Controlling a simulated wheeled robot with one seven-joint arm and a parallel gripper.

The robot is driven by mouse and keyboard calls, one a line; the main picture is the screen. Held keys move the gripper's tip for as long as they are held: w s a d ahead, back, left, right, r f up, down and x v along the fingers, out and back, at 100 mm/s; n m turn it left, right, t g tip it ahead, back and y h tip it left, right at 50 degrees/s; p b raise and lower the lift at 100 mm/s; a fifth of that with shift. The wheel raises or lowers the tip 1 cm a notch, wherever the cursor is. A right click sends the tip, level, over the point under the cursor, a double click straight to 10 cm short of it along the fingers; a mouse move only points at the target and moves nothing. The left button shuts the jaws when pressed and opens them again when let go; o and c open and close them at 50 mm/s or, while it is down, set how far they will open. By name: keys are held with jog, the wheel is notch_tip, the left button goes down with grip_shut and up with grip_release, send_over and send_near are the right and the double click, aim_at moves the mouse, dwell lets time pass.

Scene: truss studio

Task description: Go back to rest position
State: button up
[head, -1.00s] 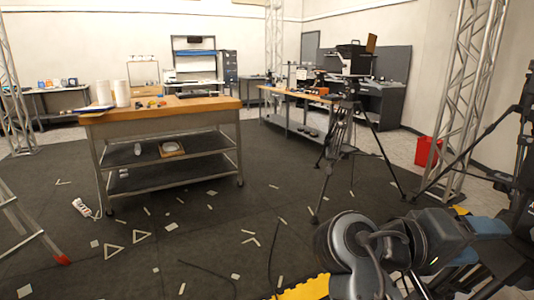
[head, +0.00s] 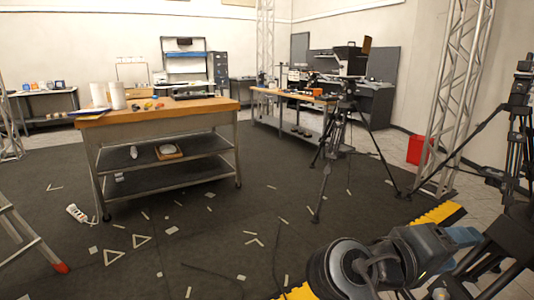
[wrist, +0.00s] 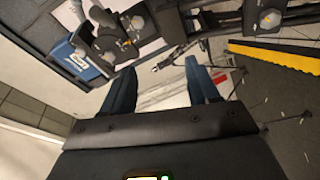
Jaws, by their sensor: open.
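My gripper shows in the wrist view (wrist: 162,88) with its two dark blue fingers spread apart and nothing between them. In the head view my arm is folded low at the bottom right, and the blue tip of the gripper (head: 462,237) points right, beside the black tripod legs. I cannot make out the separate fingers there.
A yellow-black cable ramp (head: 440,213) lies on the floor behind my arm. A black tripod (head: 513,150) stands close at the right. A wheeled workbench (head: 160,115) stands at the left, a ladder (head: 30,240) at the left edge. The middle floor has scattered marks and cables.

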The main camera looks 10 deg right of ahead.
notch_tip(320, 180, down, 14)
jog(key=s+a+n+t+y, duration=0.1)
jog(key=s+n+t+y, duration=0.2)
jog(key=n+t+y, duration=0.3)
jog(key=s+a+f+n+t+y, duration=0.2)
jog(key=s+a+f+t+y, duration=0.25)
jog(key=s+f, duration=0.3)
jog(key=s+a+r+m+t+y, duration=0.1)
jog(key=s+a+r+m+y, duration=0.2)
jog(key=s, duration=0.7)
jog(key=s+a+r+m+t+y, duration=0.2)
jog(key=s+r, duration=0.4)
jog(key=s, duration=0.4)
jog(key=a+m+y, duration=0.1)
jog(key=a, duration=0.1)
jog(key=shift+s+a+r, duration=0.3)
jog(key=shift+s+r, duration=0.1)
